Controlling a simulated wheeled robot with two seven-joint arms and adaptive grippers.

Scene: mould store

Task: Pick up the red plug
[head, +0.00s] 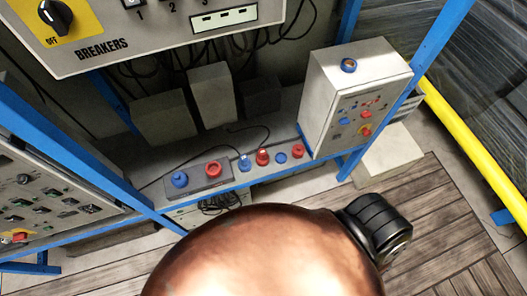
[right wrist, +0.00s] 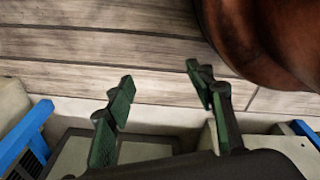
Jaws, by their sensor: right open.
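Several red and blue pieces stand along the blue-framed shelf in the head view. One red plug-like piece (head: 213,169) sits on a grey box beside a blue one (head: 180,179). Another red piece (head: 262,157) stands between two smaller blue ones, and a red one (head: 297,151) is at the right end. I cannot tell which is the red plug. My right gripper (right wrist: 160,77) shows in the right wrist view with its dark green fingers apart and nothing between them, above wooden planks. It is not recognisable in the head view. My left gripper is not in view.
A breaker panel (head: 165,45) overhangs the shelf. A grey control box (head: 345,95) stands at its right end, a switch panel (head: 45,205) at left. Blue posts and a yellow rail (head: 470,150) border the space. A copper rounded shape (head: 265,255) blocks the lower middle.

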